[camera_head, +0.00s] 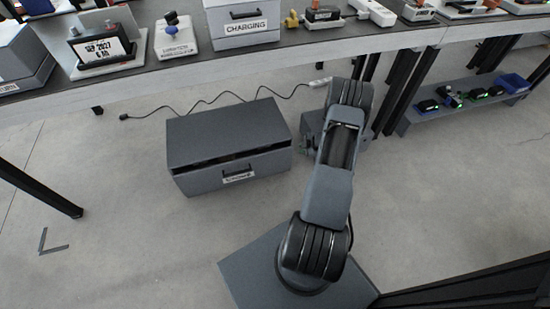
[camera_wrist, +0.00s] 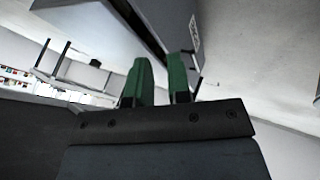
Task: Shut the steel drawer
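The steel drawer (camera_head: 205,180) is the grey front of a low cabinet (camera_head: 225,130) on the floor under the table. It has a black handle and a white label. A dark gap shows along its top edge, so it stands a little open. In the wrist view, the drawer (camera_wrist: 178,20) shows tilted at the top, with its label and a dark slot beside it. My gripper (camera_wrist: 159,65) has two green fingers, apart with nothing seen between them; they point toward the drawer. In the head view my arm reaches to the cabinet's right and hides most of the gripper.
The long table (camera_head: 150,80) runs above and behind the cabinet, carrying boxes and devices. A black cable (camera_head: 205,102) lies on the floor behind. A low shelf (camera_head: 455,110) with small items stands at right. Floor in front and left of the cabinet is clear.

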